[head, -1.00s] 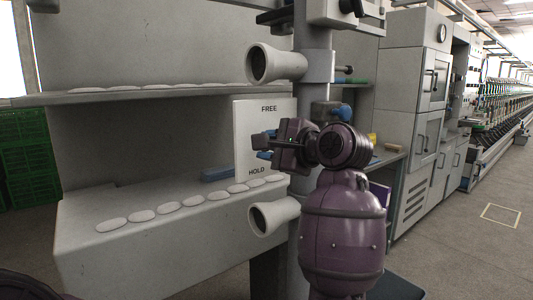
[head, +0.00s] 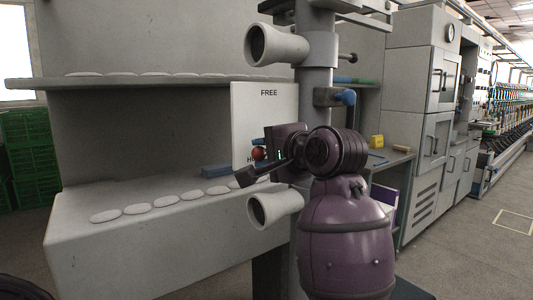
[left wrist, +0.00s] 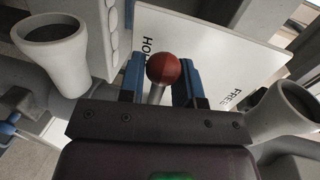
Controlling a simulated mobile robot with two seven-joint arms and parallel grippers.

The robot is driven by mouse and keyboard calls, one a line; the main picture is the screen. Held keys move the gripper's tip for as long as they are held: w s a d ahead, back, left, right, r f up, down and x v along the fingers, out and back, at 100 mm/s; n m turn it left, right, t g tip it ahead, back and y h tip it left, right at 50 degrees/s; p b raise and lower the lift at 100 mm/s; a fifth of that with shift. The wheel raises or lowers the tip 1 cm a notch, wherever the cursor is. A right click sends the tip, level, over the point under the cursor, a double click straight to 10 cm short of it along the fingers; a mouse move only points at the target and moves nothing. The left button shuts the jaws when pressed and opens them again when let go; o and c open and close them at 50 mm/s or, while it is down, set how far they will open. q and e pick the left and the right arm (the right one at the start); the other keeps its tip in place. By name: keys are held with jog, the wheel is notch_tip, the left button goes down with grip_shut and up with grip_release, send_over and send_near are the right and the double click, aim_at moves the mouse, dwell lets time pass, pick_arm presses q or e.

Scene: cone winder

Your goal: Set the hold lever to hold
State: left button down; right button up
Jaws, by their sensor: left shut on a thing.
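The hold lever has a red ball knob (head: 258,153) on a grey rod. It stands in front of a white plate (head: 264,112) marked FREE at the top and HOLD lower down. The knob is at the HOLD end, partly covering that word. My left gripper (head: 266,160) is at the lever, shut on it. In the left wrist view the red knob (left wrist: 163,68) shows between the blue fingers of my left gripper (left wrist: 160,80), with HOLD beside it and FREE off to the right. My right gripper is not in view.
White funnel-like tubes stand above (head: 277,46) and below (head: 274,208) the plate, close to my gripper. A grey post (head: 313,85) is behind my wrist. A shelf (head: 150,82) and a lower ledge (head: 110,240) with pale discs lie to the left.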

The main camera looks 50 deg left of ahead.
pick_arm(q)
jog(key=shift+f, duration=0.15)
jog(key=c, duration=1.1)
grip_release()
jog(key=shift+c, duration=0.2)
jog(key=shift+d, duration=0.1)
jog(key=d+r, duration=0.2)
jog(key=d, duration=0.8)
jog(key=shift+s+d, duration=0.2)
jog(key=shift+s, duration=0.05)
jog(key=shift+r, duration=0.1)
